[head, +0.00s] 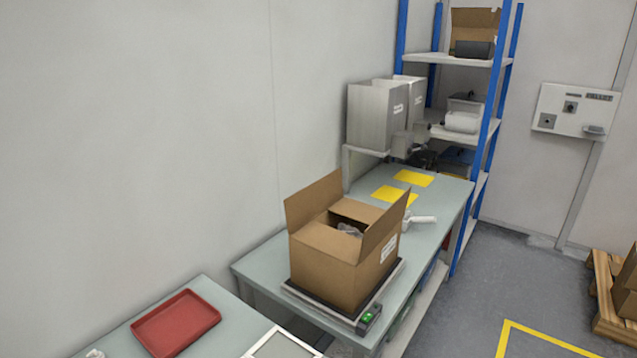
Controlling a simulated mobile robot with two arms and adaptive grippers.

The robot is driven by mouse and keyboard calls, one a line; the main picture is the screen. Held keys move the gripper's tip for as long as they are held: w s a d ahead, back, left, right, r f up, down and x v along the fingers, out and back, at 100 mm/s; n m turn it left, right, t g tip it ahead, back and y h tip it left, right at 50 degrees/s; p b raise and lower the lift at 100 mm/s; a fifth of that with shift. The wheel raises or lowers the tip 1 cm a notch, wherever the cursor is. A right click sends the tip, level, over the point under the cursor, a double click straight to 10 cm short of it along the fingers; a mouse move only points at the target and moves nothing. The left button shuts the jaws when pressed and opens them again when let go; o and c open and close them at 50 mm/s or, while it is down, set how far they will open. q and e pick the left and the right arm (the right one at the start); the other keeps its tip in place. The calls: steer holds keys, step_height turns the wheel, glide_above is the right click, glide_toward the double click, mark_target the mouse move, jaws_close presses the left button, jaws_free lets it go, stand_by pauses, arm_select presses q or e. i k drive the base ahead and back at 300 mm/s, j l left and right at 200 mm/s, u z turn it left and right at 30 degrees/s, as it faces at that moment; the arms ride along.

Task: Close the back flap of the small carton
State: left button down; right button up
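An open brown carton (330,267) stands on a black-topped scale on the bench. Its left flap (313,198) and right flap (386,226) stand up. Its near flap (326,240) looks folded down flat over the top. At the far side a brown panel (361,209) looks folded inward, but I cannot tell how far. A dark gap between the flaps shows a clear plastic-like item (350,230) inside. Neither of my grippers is in view.
The scale (370,317) has a green-lit display. A white handheld tool (421,219) lies beyond the carton, near yellow mats (414,179) and grey bins (376,117). A red tray (177,322) sits on the nearer table. Blue-posted shelves (482,120) stand behind.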

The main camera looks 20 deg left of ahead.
mark_target(317, 198)
steer(key=i+l+u, duration=0.1)
steer(key=u, duration=0.3)
steer(key=i+l+u, duration=0.1)
steer(key=u, duration=0.35)
steer(key=l+u, duration=0.15)
steer(key=u, duration=0.25)
steer(key=i+l+u, duration=0.1)
steer(key=u, duration=0.3)
steer(key=l+u, duration=0.25)
steer(key=u, duration=0.2)
steer(key=l+u, duration=0.2)
steer(key=u, duration=0.2)
